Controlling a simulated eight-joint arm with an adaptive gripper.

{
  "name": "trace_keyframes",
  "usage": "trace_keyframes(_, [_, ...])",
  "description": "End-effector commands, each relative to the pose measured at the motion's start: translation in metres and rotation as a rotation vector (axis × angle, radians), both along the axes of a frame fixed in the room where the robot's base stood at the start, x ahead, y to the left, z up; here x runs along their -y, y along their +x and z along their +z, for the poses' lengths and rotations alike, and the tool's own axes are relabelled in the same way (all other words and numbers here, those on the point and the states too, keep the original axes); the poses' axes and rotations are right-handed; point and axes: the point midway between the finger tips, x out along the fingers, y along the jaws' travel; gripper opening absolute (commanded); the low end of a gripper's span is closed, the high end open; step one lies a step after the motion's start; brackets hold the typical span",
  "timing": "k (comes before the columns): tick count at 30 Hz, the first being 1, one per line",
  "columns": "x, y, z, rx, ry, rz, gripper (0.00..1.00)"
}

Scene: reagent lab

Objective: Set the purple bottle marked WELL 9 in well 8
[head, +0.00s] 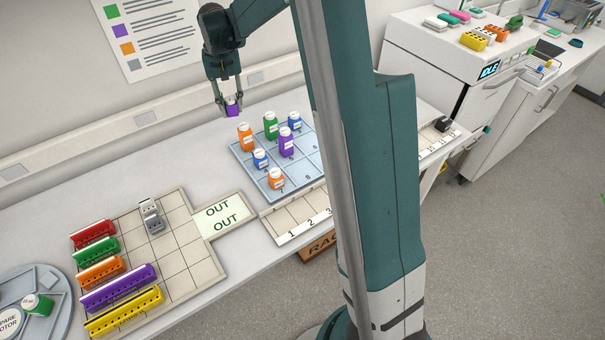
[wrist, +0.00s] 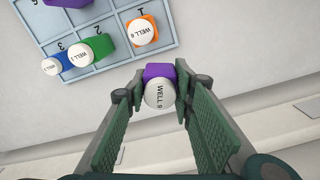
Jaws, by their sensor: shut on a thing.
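My gripper (head: 231,104) is shut on a purple bottle (head: 233,110), held above the bench behind the back left corner of the blue well tray (head: 243,160). In the wrist view the bottle's white cap (wrist: 158,95), marked WELL 9, shows between the fingers of my gripper (wrist: 161,80). Well 8 (head: 301,174), in the tray's front row right of well 7, looks empty in the head view; my column hides part of the tray's right side.
The tray holds orange bottles (head: 245,138) (head: 276,180), a green bottle (head: 270,126), blue bottles (head: 294,121) (head: 260,159) and another purple bottle (head: 286,143) in the middle. A numbered rack (head: 290,215) stands in front. Coloured racks (head: 120,288) stand at left.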

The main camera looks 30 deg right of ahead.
Motion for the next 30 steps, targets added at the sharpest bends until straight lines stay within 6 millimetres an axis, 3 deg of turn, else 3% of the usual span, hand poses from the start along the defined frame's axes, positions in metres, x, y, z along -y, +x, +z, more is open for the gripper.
trace_keyframes(3, [-0.007, 0.002, 0.0, 0.0, 0.0, 0.034, 0.13])
trace_keyframes(20, [0.052, -0.05, 0.015, 0.0, 0.0, -0.255, 0.13])
trace_keyframes(26, [0.089, -0.095, 0.023, 0.0, 0.0, -0.475, 0.13])
trace_keyframes(30, [0.113, -0.136, 0.025, 0.0, 0.0, -0.669, 0.13])
